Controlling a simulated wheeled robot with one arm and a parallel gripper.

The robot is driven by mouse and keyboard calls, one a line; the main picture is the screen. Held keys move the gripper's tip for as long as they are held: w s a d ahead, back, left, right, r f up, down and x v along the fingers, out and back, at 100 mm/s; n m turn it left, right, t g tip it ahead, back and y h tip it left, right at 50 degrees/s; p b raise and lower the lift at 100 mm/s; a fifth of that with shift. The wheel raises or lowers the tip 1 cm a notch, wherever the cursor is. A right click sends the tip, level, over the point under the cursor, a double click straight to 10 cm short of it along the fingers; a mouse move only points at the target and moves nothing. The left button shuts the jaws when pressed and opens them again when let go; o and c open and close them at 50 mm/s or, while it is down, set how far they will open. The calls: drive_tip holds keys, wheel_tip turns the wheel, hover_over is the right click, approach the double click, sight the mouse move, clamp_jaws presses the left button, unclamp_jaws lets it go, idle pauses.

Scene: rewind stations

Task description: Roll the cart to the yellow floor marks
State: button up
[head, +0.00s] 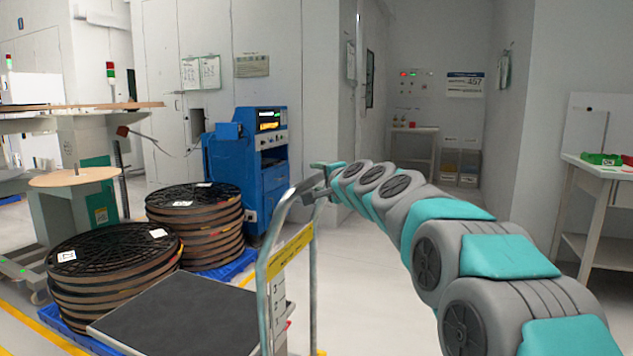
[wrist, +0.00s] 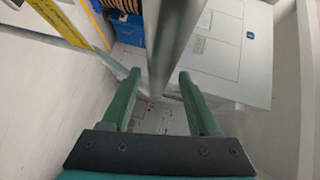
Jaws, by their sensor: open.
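The cart has a dark flat deck (head: 185,312) and an upright grey handle frame (head: 265,300) with a yellow label (head: 290,252), at the lower middle of the head view. My gripper (head: 322,168) is at the top of the handle. In the wrist view its two green fingers (wrist: 158,74) are open, with the grey handle bar (wrist: 177,45) running between them. I cannot tell whether either finger touches the bar. A yellow floor line (head: 42,334) shows at the lower left, and a short yellow piece (head: 246,281) shows behind the cart.
Stacks of black reels (head: 110,270) stand on blue pallets (head: 222,271) left of and behind the cart. A blue machine (head: 255,165) stands beyond. A white table (head: 600,175) with a green bin is at the right. Open floor leads to the back alcove.

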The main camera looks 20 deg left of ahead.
drive_tip(key=b+v, duration=0.1)
drive_tip(key=v, duration=0.5)
drive_tip(key=shift+f, duration=0.1)
idle(0.3)
drive_tip(key=s+d+f+n+g+h, duration=0.45)
drive_tip(key=s+d+f, duration=0.75)
drive_tip(key=d+f, duration=0.3)
drive_tip(key=s+d+f+n+g+h, duration=0.1)
drive_tip(key=s+d+f+g+h, duration=0.1)
drive_tip(key=s+d+f, duration=0.4)
drive_tip(key=s+d+f+g+h, duration=0.3)
drive_tip(key=s+d+f, duration=0.4)
drive_tip(key=s+d, duration=0.6)
drive_tip(key=s+d+f+n+g+h, duration=0.1)
drive_tip(key=s+d+f, duration=0.6)
drive_tip(key=s, duration=0.8)
drive_tip(key=d+g+h, duration=0.1)
drive_tip(key=d+g, duration=0.1)
drive_tip(key=shift+d+n+g, duration=0.35)
drive_tip(key=shift+s, duration=0.15)
drive_tip(key=shift+c, duration=0.7)
drive_tip(key=shift+a, duration=0.15)
drive_tip(key=shift+c, duration=0.2)
